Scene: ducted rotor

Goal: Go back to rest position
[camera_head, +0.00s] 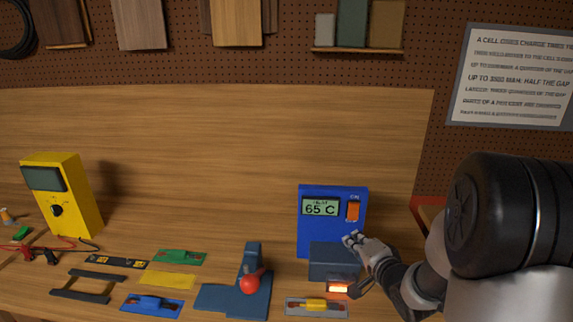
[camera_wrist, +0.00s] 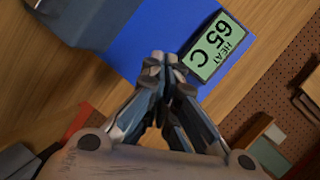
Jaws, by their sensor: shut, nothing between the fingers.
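The unit's display (camera_head: 320,207) reads 65 C. The switch has "ON" above it. In the wrist view my gripper (camera_wrist: 163,62) is shut and empty, its fingertips together over the blue face (camera_wrist: 150,40), close to the display (camera_wrist: 215,48) with "HEAT 65 C". The switch is not seen in the wrist view. I cannot tell whether the fingertips touch the unit.
An orange glow (camera_head: 338,288) shows under the grey box, close to my arm. Before it lies a grey plate with a yellow part (camera_head: 316,306). A blue stand with a red knob (camera_head: 240,290), coloured plates (camera_head: 167,280) and a yellow meter (camera_head: 62,195) stand to the left.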

